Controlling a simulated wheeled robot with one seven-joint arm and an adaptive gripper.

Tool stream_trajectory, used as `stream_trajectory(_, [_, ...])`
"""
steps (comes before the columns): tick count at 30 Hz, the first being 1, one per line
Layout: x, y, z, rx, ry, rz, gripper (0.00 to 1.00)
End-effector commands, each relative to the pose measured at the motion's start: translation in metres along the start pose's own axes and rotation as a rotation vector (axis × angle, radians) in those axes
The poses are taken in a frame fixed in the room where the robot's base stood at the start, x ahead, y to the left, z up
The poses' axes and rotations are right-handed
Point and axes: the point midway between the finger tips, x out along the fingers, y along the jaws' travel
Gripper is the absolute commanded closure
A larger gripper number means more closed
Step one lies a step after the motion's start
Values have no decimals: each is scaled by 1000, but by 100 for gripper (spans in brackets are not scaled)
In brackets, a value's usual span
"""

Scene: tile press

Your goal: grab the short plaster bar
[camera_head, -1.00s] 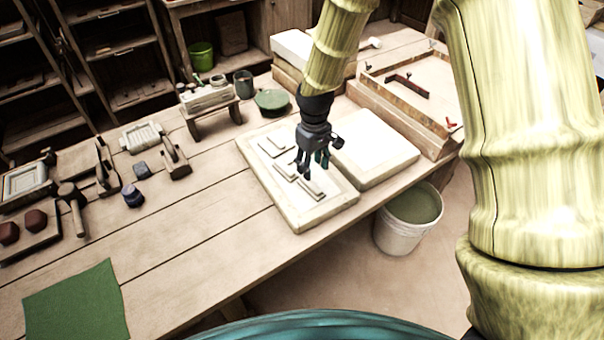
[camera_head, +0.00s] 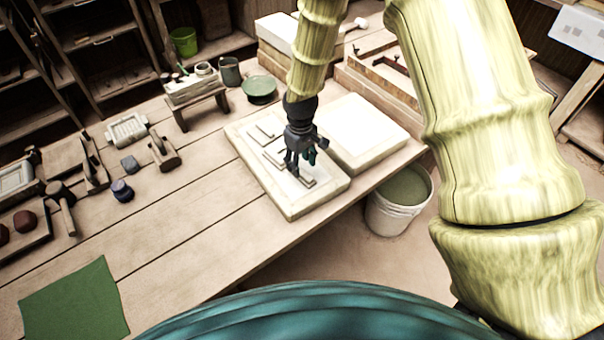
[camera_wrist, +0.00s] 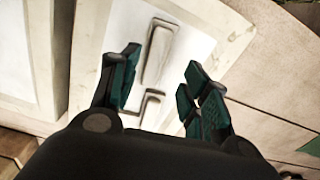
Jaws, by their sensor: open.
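Several pale plaster bars lie on a white framed slab (camera_head: 292,208) in the head view. I cannot tell for certain which is the short one. My gripper (camera_head: 301,167) is over the slab's front half, fingers pointing down, close above the nearest bar (camera_head: 308,182). In the wrist view my gripper (camera_wrist: 162,84) is open and empty, its teal pads spread apart. A longer bar (camera_wrist: 160,52) lies beyond the fingertips. A second bar (camera_wrist: 152,100) shows between the fingers, its lower part hidden by the gripper body. Neither bar visibly touches the fingers.
A second white slab (camera_head: 362,128) lies directly to the right. A bucket (camera_head: 399,205) stands off the table's edge. A small bench (camera_head: 197,98), a green dish (camera_head: 259,88) and several tools are left and behind. The table front of the green cloth (camera_head: 72,302) side is mostly clear.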

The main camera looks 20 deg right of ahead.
Motion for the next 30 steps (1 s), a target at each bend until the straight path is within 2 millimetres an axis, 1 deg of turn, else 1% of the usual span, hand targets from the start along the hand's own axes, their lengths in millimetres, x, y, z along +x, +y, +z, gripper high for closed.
stream_trajectory(7, [21, 6, 4, 1, -2, -1, 54])
stream_trajectory(9, [29, 6, 4, 1, -3, -1, 54])
stream_trajectory(13, [39, 6, 4, 1, -2, -1, 54])
stream_trajectory(18, [44, 6, 4, 2, 0, 0, 54])
stream_trajectory(24, [44, 6, 4, 2, 0, 0, 54])
stream_trajectory(29, [44, 6, 4, 2, 0, 0, 83])
stream_trajectory(30, [44, 6, 4, 2, -1, 0, 90])
